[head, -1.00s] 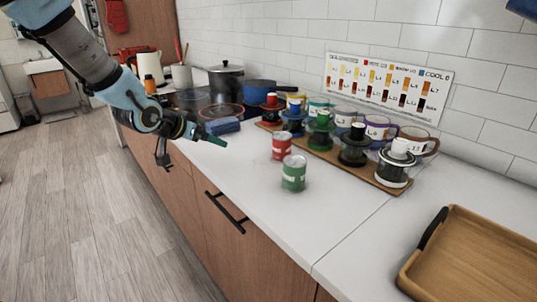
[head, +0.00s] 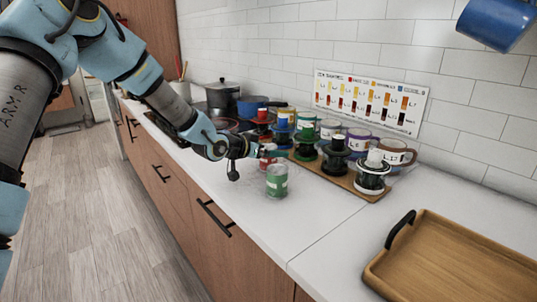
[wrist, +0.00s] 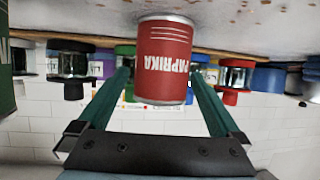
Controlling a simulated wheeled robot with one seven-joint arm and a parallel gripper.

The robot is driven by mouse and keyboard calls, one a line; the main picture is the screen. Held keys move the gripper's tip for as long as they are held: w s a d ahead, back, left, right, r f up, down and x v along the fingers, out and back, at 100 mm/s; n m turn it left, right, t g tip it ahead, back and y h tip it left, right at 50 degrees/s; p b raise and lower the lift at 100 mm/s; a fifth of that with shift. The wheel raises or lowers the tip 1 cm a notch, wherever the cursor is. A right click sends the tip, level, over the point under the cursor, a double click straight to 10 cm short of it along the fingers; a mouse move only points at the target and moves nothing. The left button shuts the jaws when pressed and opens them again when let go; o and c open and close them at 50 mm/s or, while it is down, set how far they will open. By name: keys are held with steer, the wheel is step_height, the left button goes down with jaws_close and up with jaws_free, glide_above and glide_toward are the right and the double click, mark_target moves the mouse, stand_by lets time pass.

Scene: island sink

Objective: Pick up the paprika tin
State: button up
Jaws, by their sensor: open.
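The red paprika tin (head: 266,163) stands on the white counter, partly hidden behind my gripper (head: 268,154) in the head view. In the wrist view, which is upside down, the tin (wrist: 165,65) shows its PAPRIKA label large and central. My gripper (wrist: 159,75) is open, with one green finger on each side of the tin. Gaps seem to show between the fingers and the tin; I cannot tell whether either touches it.
A green tin (head: 277,183) stands just in front, close to my gripper. Behind is a wooden board (head: 344,181) with several coffee presses and mugs. A wooden tray (head: 450,262) lies at right. The counter between tray and green tin is clear.

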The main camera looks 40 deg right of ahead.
steer(key=shift+x, duration=1.05)
steer(key=c, duration=1.5)
